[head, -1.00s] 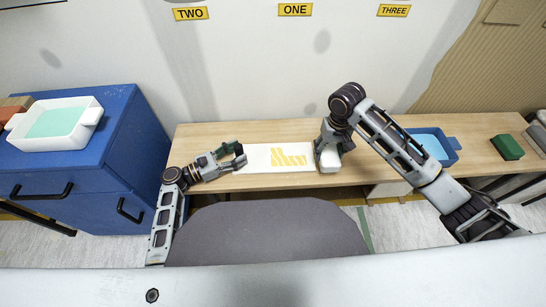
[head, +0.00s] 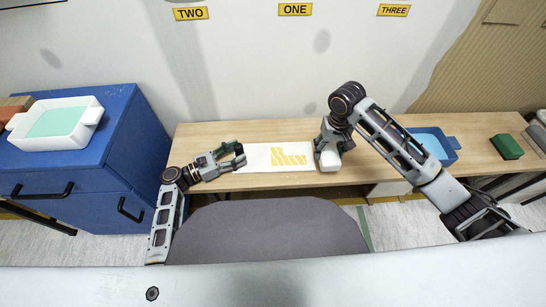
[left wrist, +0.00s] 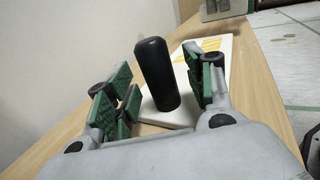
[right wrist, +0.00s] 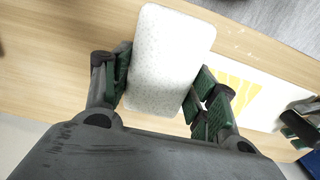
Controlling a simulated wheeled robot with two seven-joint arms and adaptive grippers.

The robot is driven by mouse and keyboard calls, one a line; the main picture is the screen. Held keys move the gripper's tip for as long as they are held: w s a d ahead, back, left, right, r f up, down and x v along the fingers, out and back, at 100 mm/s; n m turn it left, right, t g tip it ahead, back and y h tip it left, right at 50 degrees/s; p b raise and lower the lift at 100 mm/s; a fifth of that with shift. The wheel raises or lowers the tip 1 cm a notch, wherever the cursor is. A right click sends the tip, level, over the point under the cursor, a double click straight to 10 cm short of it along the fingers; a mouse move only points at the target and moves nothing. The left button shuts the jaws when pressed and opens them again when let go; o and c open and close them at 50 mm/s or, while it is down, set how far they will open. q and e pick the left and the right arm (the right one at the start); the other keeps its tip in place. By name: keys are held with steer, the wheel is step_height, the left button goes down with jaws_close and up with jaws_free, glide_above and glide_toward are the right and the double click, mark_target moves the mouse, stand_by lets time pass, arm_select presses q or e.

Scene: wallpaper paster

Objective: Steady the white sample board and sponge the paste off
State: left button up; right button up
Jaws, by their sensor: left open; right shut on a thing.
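The white sample board (head: 257,159) lies flat on the wooden table with yellow paste streaks (head: 289,156) on it. In the left wrist view, a black handle (left wrist: 156,75) stands upright at the near end of the board (left wrist: 222,82). My left gripper (head: 240,156) is open, with its fingers on either side of this handle; I see gaps beside it. My right gripper (head: 329,150) is shut on a white speckled sponge (right wrist: 170,62), at the right end of the board. The sponge covers what lies under it, so I cannot tell whether it touches the board.
A blue tray (head: 450,146) of light-blue liquid and a green block (head: 506,146) stand on the table's right. A white tray (head: 82,137) sits on the blue cabinet (head: 110,165) at left. Signs TWO, ONE and THREE hang on the wall. The table left of the board is clear.

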arm_select(q)
steer(key=shift+w+d, duration=0.3)
steer(key=shift+d, duration=0.25)
steer(key=shift+d, duration=0.1)
jaws_close()
stand_by(0.4)
stand_by(0.6)
